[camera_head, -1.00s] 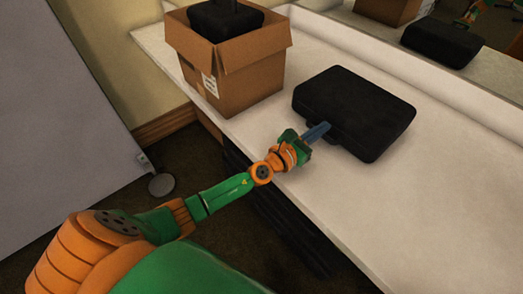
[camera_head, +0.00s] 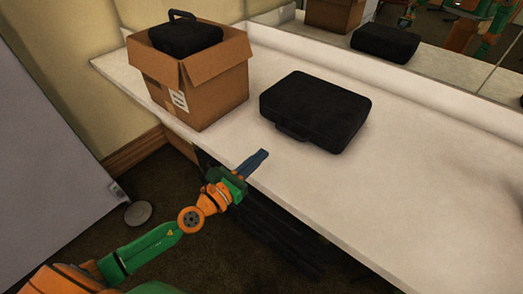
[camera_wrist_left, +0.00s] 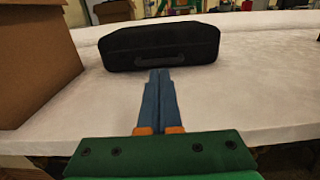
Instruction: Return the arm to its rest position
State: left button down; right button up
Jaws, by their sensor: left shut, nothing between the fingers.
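My left arm comes in from the lower left in the head view. Its left gripper (camera_head: 262,156) is shut and empty, with its blue fingers together over the front edge of the white counter (camera_head: 420,190). In the left wrist view the shut fingers (camera_wrist_left: 158,78) point toward a black case (camera_wrist_left: 163,45). That black case (camera_head: 315,110) lies flat on the counter, its handle side facing me, apart from the fingertips in the head view. My right gripper is not in view.
An open cardboard box (camera_head: 210,92) with another black case (camera_head: 186,36) in it stands on the counter at the left. A mirror (camera_head: 440,45) runs along the back. A grey panel (camera_head: 45,170) and a round disc (camera_head: 138,213) are at the left.

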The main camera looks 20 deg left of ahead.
pick_arm(q)
jog(key=shift+a+r+n+y, duration=0.2)
jog(key=shift+n+y, duration=0.1)
jog(key=shift+n, duration=0.4)
jog(key=a+n+y, duration=0.1)
jog(key=n, duration=0.1)
jog(key=n+t+y, duration=0.1)
jog(key=n, duration=0.2)
jog(key=a+r+n+y, duration=0.1)
jog(key=n, duration=0.1)
jog(key=shift+s+a+y, duration=0.1)
jog(key=shift+a+y, duration=0.2)
jog(key=s+a+f+n+g+y, duration=0.6)
jog(key=s+f+n+g, duration=0.3)
jog(key=n, duration=1.3)
jog(key=s+d+f+n+g+h, duration=0.2)
jog(key=s+d+f+n+g, duration=0.15)
jog(key=s, duration=0.25)
jog(key=s+d+f+n+g+h, duration=0.2)
jog(key=s+d+f+n, duration=0.15)
jog(key=s, duration=0.25)
jog(key=s+f+g+p, duration=0.1)
jog(key=s+f+p, duration=0.25)
jog(key=f, duration=0.95)
jog(key=s+a+f+g+p, duration=0.1)
jog(key=s+f+p, duration=0.2)
jog(key=s+f, duration=0.4)
jog(key=s, duration=0.4)
jog(key=shift+s+a, duration=0.25)
jog(key=shift+a, duration=0.1)
